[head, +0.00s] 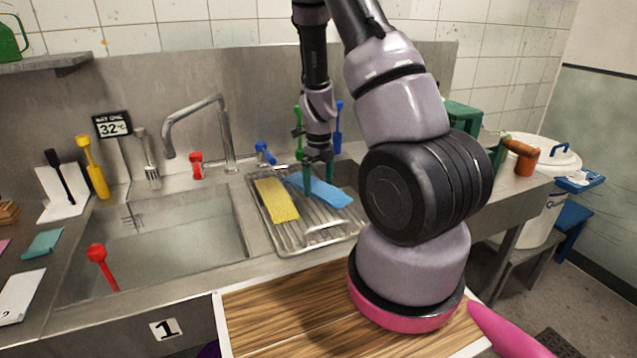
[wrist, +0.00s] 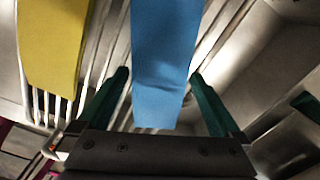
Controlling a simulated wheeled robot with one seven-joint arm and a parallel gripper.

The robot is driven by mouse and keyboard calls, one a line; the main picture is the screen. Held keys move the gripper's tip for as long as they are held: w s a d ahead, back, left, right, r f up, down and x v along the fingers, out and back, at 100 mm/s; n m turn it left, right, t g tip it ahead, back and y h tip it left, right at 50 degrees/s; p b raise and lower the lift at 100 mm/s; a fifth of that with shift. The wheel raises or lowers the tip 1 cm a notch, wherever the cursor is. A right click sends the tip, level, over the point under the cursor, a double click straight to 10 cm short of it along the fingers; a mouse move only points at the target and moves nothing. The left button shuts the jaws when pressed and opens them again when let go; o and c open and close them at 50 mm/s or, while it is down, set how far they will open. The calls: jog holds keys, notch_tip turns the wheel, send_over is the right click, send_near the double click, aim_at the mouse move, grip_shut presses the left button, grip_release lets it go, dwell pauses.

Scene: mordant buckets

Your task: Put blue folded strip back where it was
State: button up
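The blue folded strip (head: 332,195) lies on the ribbed metal draining tray (head: 284,240), right of the yellow strip (head: 277,199). My gripper (head: 319,184) is over the blue strip's upper part, pointing down, and hides some of it. In the wrist view my gripper's two green fingers (wrist: 160,82) are apart. The blue strip (wrist: 163,65) shows between them, with a narrow gap visible beside the left finger. The yellow strip (wrist: 52,45) is outside the left finger.
The sink basin (head: 165,250) is left of the tray, with a tall faucet (head: 195,120) behind. A blue tap handle (head: 265,152) stands close behind the tray. A wooden board (head: 290,312) lies in front.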

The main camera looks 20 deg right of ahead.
notch_tip(320, 180, up, 12)
jog(key=r, duration=0.1)
notch_tip(320, 180, up, 9)
jog(key=n+t+y, duration=0.2)
jog(key=n, duration=0.5)
send_over(318, 187)
jog(key=s+a, duration=0.3)
jog(key=s+a+r+n+t, duration=0.2)
jog(key=s+r+n, duration=0.6)
jog(key=n, duration=0.2)
jog(key=s+a+r+n+t, duration=0.3)
jog(key=s+r+n, duration=0.5)
jog(key=n, duration=0.2)
jog(key=shift+s+a+n, duration=0.15)
jog(key=shift+s+n, duration=0.15)
jog(key=shift+r, duration=0.1)
